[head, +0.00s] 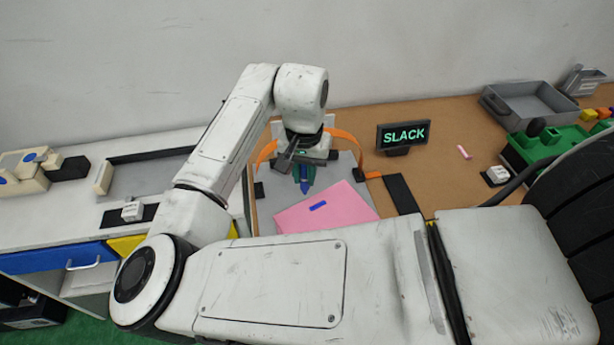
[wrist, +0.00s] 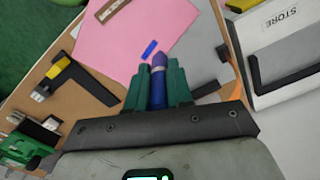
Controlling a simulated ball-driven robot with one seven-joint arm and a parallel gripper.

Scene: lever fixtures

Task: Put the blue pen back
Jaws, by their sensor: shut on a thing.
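My gripper (head: 304,176) is shut on the blue pen (head: 306,187), above the far edge of a pink sheet (head: 345,200). In the wrist view the pen (wrist: 158,88) stands between the two green fingers of my gripper (wrist: 158,78), its tip end pointing toward the pink sheet (wrist: 110,45). A small flat blue piece (head: 318,206) is on the sheet, just beyond the pen tip in the wrist view. I cannot tell whether the pen touches the sheet. No place clearly made for the pen can be made out.
A SLACK sign (head: 404,136) stands on the brown table. A grey tray (head: 530,104) and a green fixture (head: 545,146) are at the right. Orange straps (head: 345,136) and a black strip (head: 401,194) lie near the sheet. A white STORE unit (wrist: 285,45) shows in the wrist view.

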